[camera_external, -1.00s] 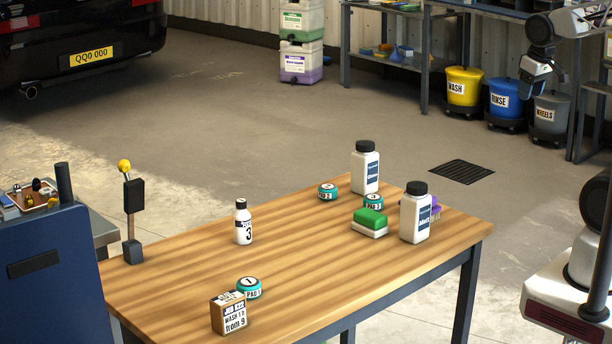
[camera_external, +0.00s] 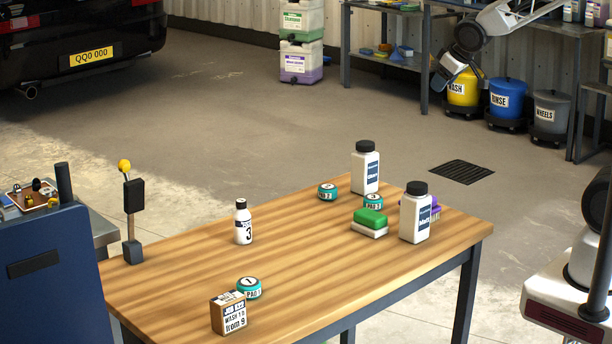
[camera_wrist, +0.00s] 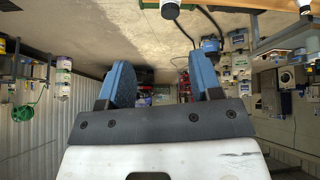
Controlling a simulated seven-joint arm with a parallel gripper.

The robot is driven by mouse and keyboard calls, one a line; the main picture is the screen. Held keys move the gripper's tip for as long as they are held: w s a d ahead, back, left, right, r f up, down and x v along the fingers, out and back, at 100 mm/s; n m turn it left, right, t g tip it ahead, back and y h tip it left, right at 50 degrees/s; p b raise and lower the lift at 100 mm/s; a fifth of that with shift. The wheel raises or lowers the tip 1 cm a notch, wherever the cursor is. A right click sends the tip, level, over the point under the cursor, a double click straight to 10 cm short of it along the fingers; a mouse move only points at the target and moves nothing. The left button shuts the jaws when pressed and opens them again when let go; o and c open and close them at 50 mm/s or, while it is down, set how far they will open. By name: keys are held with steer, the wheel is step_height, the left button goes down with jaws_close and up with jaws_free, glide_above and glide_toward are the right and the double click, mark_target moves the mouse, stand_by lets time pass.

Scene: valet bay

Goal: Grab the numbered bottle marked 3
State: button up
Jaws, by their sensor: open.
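The numbered bottle marked 3 (camera_external: 243,224) is small and white with a black cap. It stands upright on the wooden table (camera_external: 190,262), left of the middle. My gripper (camera_external: 438,82) is in the air at the upper right of the external view, well away from the bottle. In the wrist view my gripper (camera_wrist: 161,85) shows two blue fingers spread apart with nothing between them. I cannot make out the bottle marked 3 in the wrist view.
Two larger white bottles (camera_external: 365,170) (camera_external: 415,215), a green-topped block (camera_external: 370,219), a purple item (camera_external: 434,208) and teal pots (camera_external: 327,192) (camera_external: 249,288) stand on the table. A labelled box (camera_external: 231,314) is at the front. A post with a yellow knob (camera_external: 124,166) rises at the left.

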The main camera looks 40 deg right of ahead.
steer(key=w+a+f+n+t+y, duration=0.2)
steer(key=w+a+f, duration=0.2)
steer(key=w+a, duration=0.65)
steer(key=n+y, duration=0.6)
steer(key=y, duration=0.3)
glide_toward(237, 205)
steer(key=w+a, duration=0.2)
steer(key=shift+w+d+f, duration=0.1)
steer(key=shift+w+f, duration=0.05)
steer(key=shift+f, duration=0.3)
steer(key=shift+x, duration=1.3)
steer(key=shift+w+f, duration=0.1)
steer(key=shift+x, duration=2.5)
